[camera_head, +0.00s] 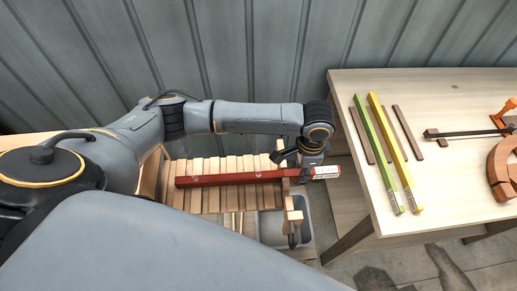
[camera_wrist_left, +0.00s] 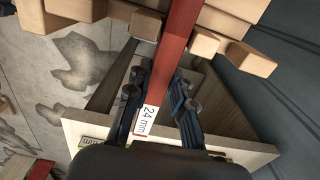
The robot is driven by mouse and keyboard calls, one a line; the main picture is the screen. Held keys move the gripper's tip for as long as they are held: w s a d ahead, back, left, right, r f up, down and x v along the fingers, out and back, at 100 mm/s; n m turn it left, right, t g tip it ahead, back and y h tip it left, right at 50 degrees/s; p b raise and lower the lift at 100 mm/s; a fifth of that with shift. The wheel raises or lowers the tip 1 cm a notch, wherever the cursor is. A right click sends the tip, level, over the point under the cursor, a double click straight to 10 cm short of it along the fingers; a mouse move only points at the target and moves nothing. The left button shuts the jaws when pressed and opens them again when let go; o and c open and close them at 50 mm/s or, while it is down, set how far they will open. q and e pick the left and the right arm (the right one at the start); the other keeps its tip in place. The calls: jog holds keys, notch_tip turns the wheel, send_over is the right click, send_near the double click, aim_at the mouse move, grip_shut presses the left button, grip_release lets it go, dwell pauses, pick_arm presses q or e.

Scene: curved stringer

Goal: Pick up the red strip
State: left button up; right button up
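The red strip (camera_head: 235,178) is long and thin and lies across a row of wooden blocks in the head view. A white label marks its right end. My left gripper (camera_head: 308,172) is at that labelled end, pointing down from above. In the left wrist view the strip (camera_wrist_left: 179,45) runs between the two fingers (camera_wrist_left: 162,85), with its "24 mm" label near the palm. The fingers flank the strip closely, but I cannot tell whether they grip it. My right gripper is not in view.
A wooden table (camera_head: 450,95) stands at the right. It holds a green strip (camera_head: 377,150), a yellow strip (camera_head: 394,150), brown strips, a clamp (camera_head: 465,133) and a curved wooden piece (camera_head: 503,168). A grey bin (camera_head: 272,229) sits under the block rack. A grey panelled wall is behind.

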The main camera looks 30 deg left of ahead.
pick_arm(q)
grip_shut()
